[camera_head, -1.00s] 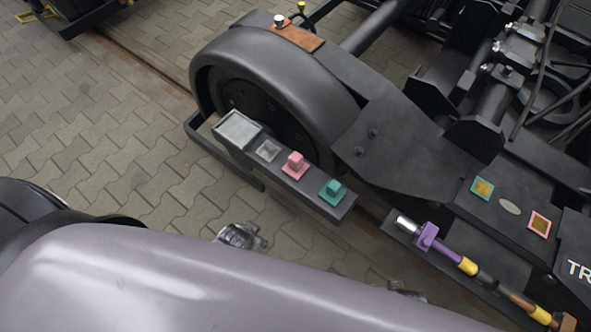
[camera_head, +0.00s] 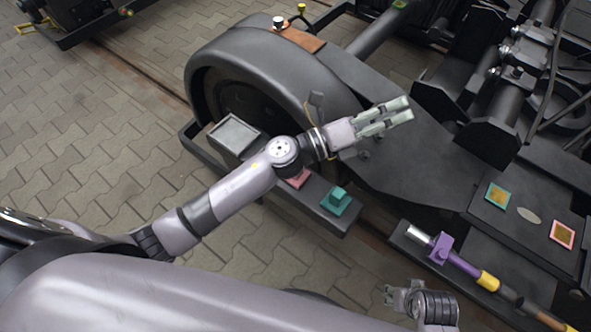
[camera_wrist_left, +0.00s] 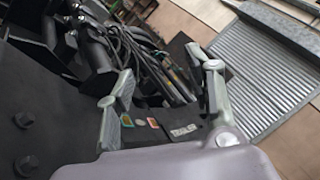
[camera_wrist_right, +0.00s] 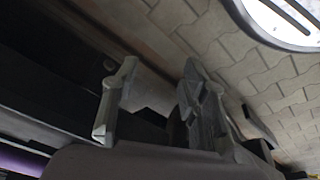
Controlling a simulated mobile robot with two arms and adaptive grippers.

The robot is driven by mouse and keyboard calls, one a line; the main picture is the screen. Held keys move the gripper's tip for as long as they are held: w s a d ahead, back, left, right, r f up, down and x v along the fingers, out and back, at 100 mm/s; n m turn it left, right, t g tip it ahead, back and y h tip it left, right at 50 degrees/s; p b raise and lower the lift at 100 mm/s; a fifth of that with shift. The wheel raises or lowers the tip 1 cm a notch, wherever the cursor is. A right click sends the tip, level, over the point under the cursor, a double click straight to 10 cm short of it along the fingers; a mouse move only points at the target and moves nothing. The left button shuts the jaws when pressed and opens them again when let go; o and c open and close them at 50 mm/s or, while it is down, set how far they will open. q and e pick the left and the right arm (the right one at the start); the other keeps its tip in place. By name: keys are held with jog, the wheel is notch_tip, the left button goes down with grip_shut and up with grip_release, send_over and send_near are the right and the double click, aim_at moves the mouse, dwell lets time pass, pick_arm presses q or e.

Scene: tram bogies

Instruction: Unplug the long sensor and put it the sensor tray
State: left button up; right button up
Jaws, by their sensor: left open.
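I cannot tell which is the long sensor. A grey square tray (camera_head: 234,136) is at the far left of the dark shelf; I cannot tell if it is the sensor tray. My left gripper (camera_head: 402,109) is open and empty above the bogie plate, right of the wheel; it also shows in the left wrist view (camera_wrist_left: 163,88). My right gripper (camera_head: 391,297) is low, open and empty in the right wrist view (camera_wrist_right: 155,98).
A pink block (camera_head: 298,180), partly hidden by my left arm, and a teal block (camera_head: 336,199) sit on the shelf. A purple and yellow rod (camera_head: 464,264) lies on the lower right ledge. Teal-framed (camera_head: 497,196) and pink-framed (camera_head: 563,234) squares lie on the bogie plate.

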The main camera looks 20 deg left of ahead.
pick_arm(q)
jog(key=s+d+f+m+g+h, duration=0.1)
jog(key=s+d+f+m+g, duration=0.2)
jog(key=m+g, duration=0.4)
jog(key=s+a+f+m+g+y+b, duration=0.1)
jog(key=a+f+m+g+y, duration=0.1)
jog(key=f+m+g+y, duration=0.3)
jog(key=s+a+f+m+g+y, duration=0.1)
jog(key=s+a+f+m+y, duration=0.1)
jog(key=f+m, duration=0.5)
jog(key=w+a+f+m+y, duration=0.1)
jog(key=a+y, duration=0.2)
jog(key=a, duration=0.3)
jog(key=w+a+f+m+y, duration=0.1)
jog(key=w+a+y, duration=0.1)
jog(key=a, duration=0.4)
jog(key=w+a+f+m+y+b, duration=0.1)
jog(key=w+a+m+y, duration=0.1)
jog(key=a+y, duration=0.3)
jog(key=shift+a+f+t, duration=0.25)
jog(key=shift+a+t, duration=0.15)
jog(key=shift+a, duration=0.05)
pick_arm(e)
notch_tip(320, 180, down, 4)
jog(key=shift+s+f, duration=0.15)
jog(key=shift+f, duration=0.1)
